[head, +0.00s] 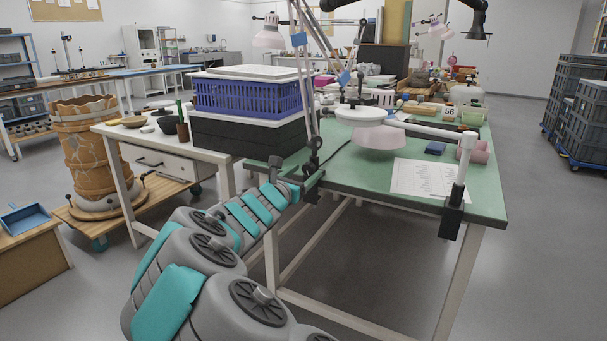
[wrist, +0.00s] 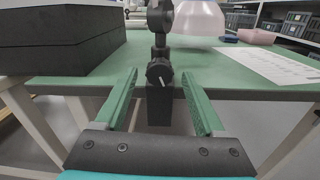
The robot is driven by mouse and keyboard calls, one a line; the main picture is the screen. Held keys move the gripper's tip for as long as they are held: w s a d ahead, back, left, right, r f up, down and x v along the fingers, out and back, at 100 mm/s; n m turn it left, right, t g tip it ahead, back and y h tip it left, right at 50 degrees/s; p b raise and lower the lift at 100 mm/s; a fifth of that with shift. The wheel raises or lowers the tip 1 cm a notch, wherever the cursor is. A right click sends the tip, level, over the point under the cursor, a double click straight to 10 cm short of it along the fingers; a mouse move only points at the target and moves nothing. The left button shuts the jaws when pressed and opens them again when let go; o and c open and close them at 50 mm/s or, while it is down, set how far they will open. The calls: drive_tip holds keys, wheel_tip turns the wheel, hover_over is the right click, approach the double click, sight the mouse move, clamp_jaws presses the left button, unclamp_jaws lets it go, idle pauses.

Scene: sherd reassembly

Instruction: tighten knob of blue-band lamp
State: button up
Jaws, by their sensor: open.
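The blue-band lamp (head: 299,39) stands clamped at the near left edge of the green table, its thin arms rising with blue bands on them. In the wrist view its dark clamp (wrist: 159,105) carries a round black knob (wrist: 159,72) with a pale line, tilted slightly off upright. My gripper (head: 291,180) is at the table edge by the clamp. In the wrist view my gripper (wrist: 160,76) is open, with one green finger on each side of the knob and visible gaps between. In the head view the knob cannot be made out.
The green table (head: 350,180) holds a printed sheet (head: 430,178) and a pale lamp shade (head: 380,141). A white lamp post (head: 462,175) is clamped at the right corner. A black box (head: 245,135) under a blue crate (head: 245,97) stands close left of the clamp.

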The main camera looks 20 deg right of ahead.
clamp_jaws()
idle(0.6)
